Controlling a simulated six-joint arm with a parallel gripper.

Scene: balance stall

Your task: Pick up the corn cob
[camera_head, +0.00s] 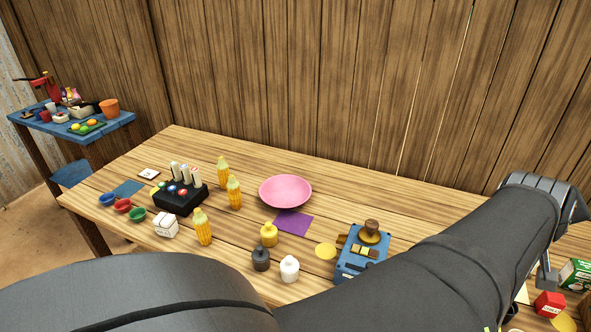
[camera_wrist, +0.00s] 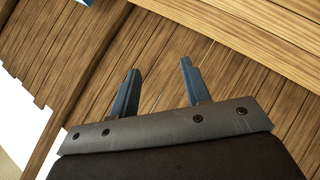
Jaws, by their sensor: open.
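Three yellow corn cobs stand upright on the wooden table in the head view. One (camera_head: 223,171) is at the back, one (camera_head: 234,193) is just in front and to its right, and one (camera_head: 202,227) is nearer the front. My gripper (camera_wrist: 158,67) is open, with nothing between its two blue-grey fingers in the wrist view. In the head view my arm reaches across to the far right, well away from the cobs. No cob shows in the wrist view.
Near the cobs are a black holder (camera_head: 176,202) with shakers, a white box (camera_head: 166,225), a pink bowl (camera_head: 285,190) and a yellow jar (camera_head: 269,234). A blue scale (camera_head: 358,262) stands right of center. A plank wall (camera_head: 300,80) rises behind the table. My arm hides part of the front.

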